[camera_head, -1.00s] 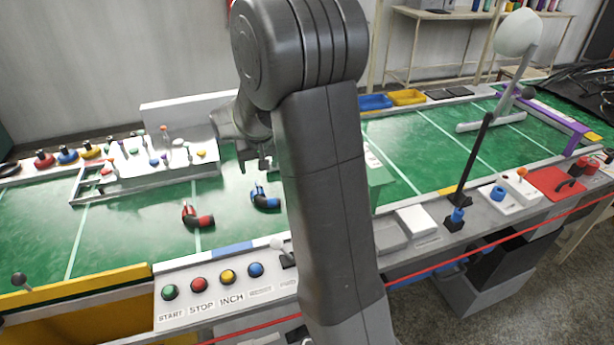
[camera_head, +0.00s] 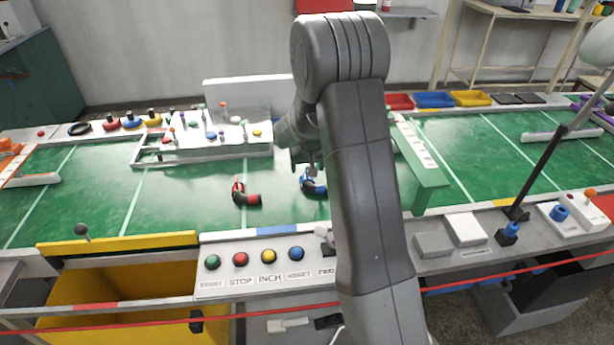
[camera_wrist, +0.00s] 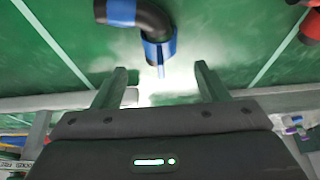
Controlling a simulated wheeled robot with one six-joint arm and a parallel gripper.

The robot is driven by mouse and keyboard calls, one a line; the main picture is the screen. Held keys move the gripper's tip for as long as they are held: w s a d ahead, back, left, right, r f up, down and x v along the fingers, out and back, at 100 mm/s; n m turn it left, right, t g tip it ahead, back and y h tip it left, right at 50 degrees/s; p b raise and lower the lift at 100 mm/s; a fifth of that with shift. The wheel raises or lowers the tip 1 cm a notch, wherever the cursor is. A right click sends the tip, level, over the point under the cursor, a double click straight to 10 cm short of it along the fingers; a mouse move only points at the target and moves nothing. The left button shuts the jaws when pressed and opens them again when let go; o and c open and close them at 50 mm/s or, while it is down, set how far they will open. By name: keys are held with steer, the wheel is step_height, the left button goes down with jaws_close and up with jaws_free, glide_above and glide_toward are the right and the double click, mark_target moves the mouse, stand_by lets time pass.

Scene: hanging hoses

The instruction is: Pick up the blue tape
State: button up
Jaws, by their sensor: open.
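The blue tape (camera_head: 312,186) is wrapped around a short black elbow hose on the green table, left of my arm in the head view. In the wrist view the blue tape (camera_wrist: 158,52) is a band around one end of the black elbow, with a thin loose end; another blue band is on the elbow's other end. My gripper (camera_wrist: 160,74) is open and empty, with the taped end just beyond and between its fingertips. In the head view my gripper (camera_head: 308,167) is above the blue-taped elbow, partly hidden by my arm.
A red-banded black elbow (camera_head: 245,195) lies to the left on the green table (camera_head: 90,215). A button panel (camera_head: 265,275) is along the front edge, with a yellow bin (camera_head: 120,285) left of it. A green raised stand (camera_head: 425,170) is right of my arm.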

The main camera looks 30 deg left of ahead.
steer(key=shift+x, duration=1.7)
steer(key=c, duration=1.1)
step_height(320, 180, up, 10)
steer(key=shift+o, duration=0.9)
steer(key=shift+c, duration=0.8)
